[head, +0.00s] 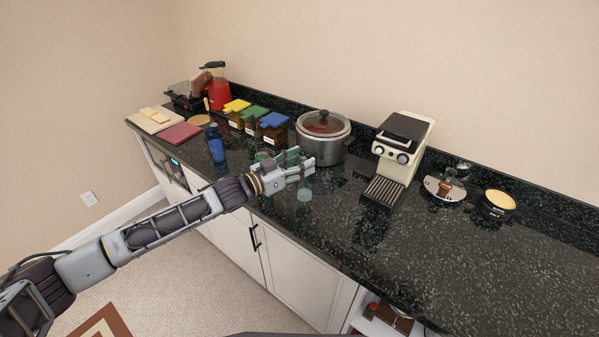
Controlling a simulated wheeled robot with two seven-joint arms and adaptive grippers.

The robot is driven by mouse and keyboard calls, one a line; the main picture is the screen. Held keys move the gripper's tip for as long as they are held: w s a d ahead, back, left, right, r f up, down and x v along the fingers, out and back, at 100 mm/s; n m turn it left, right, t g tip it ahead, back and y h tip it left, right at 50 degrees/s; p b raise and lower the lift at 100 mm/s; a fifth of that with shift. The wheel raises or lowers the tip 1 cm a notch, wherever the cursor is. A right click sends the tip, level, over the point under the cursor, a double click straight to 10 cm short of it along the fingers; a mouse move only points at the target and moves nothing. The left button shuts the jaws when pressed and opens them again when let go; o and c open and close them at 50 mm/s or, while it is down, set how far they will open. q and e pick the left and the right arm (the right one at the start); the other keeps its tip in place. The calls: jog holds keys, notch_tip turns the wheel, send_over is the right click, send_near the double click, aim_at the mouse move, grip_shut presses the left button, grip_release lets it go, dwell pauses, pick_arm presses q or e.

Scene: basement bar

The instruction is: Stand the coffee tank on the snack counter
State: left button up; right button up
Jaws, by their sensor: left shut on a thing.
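My left gripper (304,167) reaches in over the snack counter (440,245) and is shut on a small clear, greenish thing, which looks like the coffee tank (291,156). The fingers hide much of it, so I cannot tell its full shape or whether its base touches the counter. The gripper is in front of the steel slow cooker and left of the cream coffee machine (402,148). My right gripper is not in view.
The slow cooker (322,148) stands behind my gripper. A blue bottle (215,145), lidded jars (272,127), a red cutting board (180,134) and a red blender (217,90) stand left. A round yellow-topped tin (498,204) is right. The front right counter is bare.

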pick_arm(q)
jog(key=shift+f, duration=1.95)
jog(key=o, duration=1.4)
jog(key=shift+o, duration=0.2)
jog(key=b+v, duration=0.1)
jog(key=v, duration=1.1)
